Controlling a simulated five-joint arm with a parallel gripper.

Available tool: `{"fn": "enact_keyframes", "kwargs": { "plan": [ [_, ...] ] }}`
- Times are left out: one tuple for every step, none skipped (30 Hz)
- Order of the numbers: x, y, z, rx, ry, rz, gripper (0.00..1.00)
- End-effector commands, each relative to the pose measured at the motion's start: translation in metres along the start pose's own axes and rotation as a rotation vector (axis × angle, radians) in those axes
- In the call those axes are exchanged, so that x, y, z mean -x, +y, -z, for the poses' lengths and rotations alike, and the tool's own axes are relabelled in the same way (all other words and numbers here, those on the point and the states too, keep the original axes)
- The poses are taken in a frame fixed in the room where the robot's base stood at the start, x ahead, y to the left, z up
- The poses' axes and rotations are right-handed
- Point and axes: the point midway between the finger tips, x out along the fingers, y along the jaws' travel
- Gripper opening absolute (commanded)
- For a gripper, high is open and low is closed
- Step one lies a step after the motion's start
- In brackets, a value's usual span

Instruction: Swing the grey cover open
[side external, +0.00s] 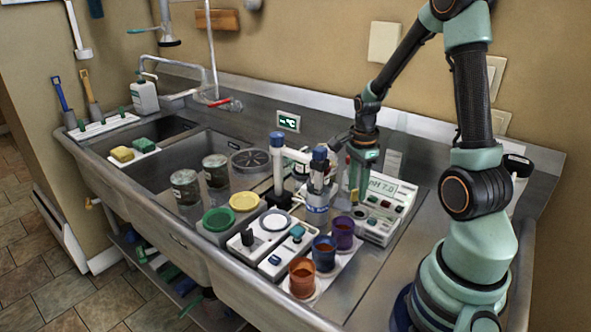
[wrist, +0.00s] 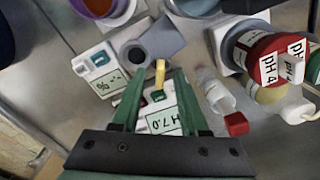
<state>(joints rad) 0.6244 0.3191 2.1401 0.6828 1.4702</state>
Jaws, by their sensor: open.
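My gripper (side external: 356,190) points down over the white pH meter (side external: 391,199), which reads pH 7.0, at the right of the steel counter. In the wrist view its green fingers (wrist: 157,82) are apart, with the meter's display (wrist: 164,121) showing between them. A small yellow piece (wrist: 160,73) shows near the fingertips; I cannot tell whether they touch it. A grey square piece (wrist: 168,35) with a dark round part lies just beyond the fingertips. It may be the grey cover, but I cannot tell for certain. In the side view my gripper hides part of this area.
Orange (side external: 302,277), blue (side external: 324,253) and purple (side external: 343,232) cups stand in front of the meter. White blue-capped stands (side external: 279,160) rise to the left. In the wrist view, a red-capped pH 4 bottle (wrist: 268,60) and a small clear bottle (wrist: 217,94) lie to the right.

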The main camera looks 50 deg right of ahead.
Motion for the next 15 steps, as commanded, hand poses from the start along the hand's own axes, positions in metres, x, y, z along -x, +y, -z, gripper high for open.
{"fn": "enact_keyframes", "kwargs": {
  "plan": [
    [0.009,-0.001,0.000,0.000,0.001,0.006,0.44],
    [0.015,-0.001,0.000,0.000,0.001,0.007,0.44],
    [0.023,-0.002,0.000,0.000,0.001,0.008,0.44],
    [0.029,-0.002,0.000,0.000,0.001,0.008,0.44],
    [0.036,-0.002,0.000,0.000,0.001,0.009,0.44],
    [0.045,-0.002,0.000,0.000,0.001,0.009,0.44],
    [0.051,-0.002,0.000,0.000,0.001,0.008,0.44],
    [0.057,-0.002,0.000,0.000,0.001,0.009,0.44],
    [0.065,-0.001,0.000,0.000,0.001,0.008,0.44],
    [0.071,-0.001,0.000,0.000,0.001,0.008,0.44],
    [0.076,-0.001,0.000,0.000,0.001,0.007,0.44],
    [0.083,-0.001,0.000,0.000,0.001,0.007,0.44],
    [0.087,-0.001,0.000,0.000,0.001,0.007,0.44],
    [0.091,-0.001,0.000,0.000,0.001,0.005,0.44],
    [0.095,-0.001,0.000,-0.001,0.000,0.005,0.44]
  ]
}}
